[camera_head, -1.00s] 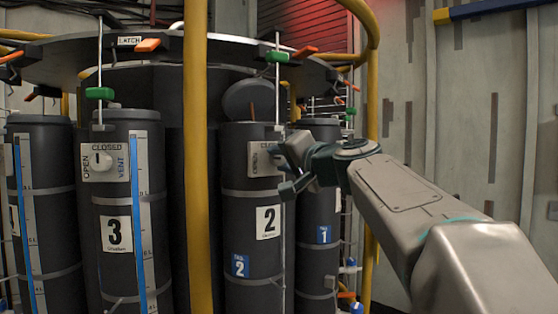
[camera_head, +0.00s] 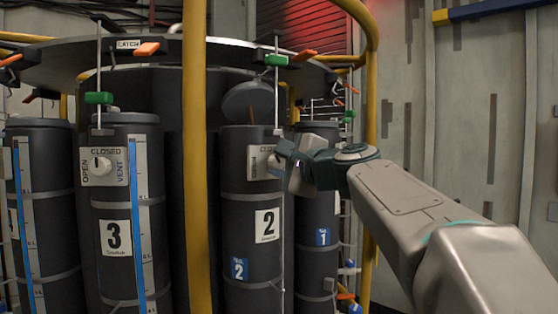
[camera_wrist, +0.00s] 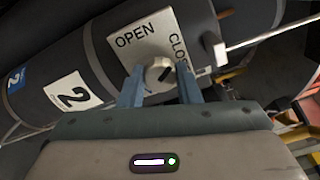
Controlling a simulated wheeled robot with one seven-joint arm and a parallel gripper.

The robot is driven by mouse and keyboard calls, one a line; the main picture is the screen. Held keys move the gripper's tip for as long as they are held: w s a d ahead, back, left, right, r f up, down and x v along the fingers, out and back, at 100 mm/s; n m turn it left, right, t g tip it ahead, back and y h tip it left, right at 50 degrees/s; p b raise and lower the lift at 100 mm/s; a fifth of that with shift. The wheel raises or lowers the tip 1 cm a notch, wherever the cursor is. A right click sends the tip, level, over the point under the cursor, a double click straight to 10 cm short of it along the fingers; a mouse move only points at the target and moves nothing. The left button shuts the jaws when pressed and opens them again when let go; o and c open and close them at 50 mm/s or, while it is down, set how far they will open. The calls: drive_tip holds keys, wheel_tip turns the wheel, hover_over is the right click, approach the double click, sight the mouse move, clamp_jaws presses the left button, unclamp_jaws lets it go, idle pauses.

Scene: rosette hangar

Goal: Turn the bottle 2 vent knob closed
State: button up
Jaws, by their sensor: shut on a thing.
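Bottle 2 (camera_head: 250,205) is a dark cylinder with a white "2" label and a blue tag. Its vent knob (camera_wrist: 158,72) is white and round with a dark pointer line, on a pale plate (camera_wrist: 132,40) reading OPEN and CLOSED. The pointer slants up toward the CLOSED side in the wrist view; its exact setting is hard to tell. My gripper (camera_wrist: 160,84) has its two blue fingers on either side of the knob, shut on it. In the head view my gripper (camera_head: 280,160) hides the knob and part of the plate.
Bottle 3 (camera_head: 118,200), with its own vent knob (camera_head: 101,166), stands to the left. A yellow post (camera_head: 196,160) rises between the two bottles. A thin rod (camera_head: 276,90) with a green clip (camera_head: 276,60) stands at bottle 2.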

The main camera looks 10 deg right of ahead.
drive_tip(key=m+p, duration=0.1)
drive_tip(key=m, duration=0.2)
drive_tip(key=shift+r, duration=0.1)
drive_tip(key=shift+m+p, duration=0.6)
drive_tip(key=shift+m, duration=1.1)
drive_tip(key=o, duration=1)
drive_tip(key=b+v, duration=0.3)
drive_tip(key=v, duration=1)
drive_tip(key=shift+s+d, duration=0.2)
drive_tip(key=shift+s, duration=0.2)
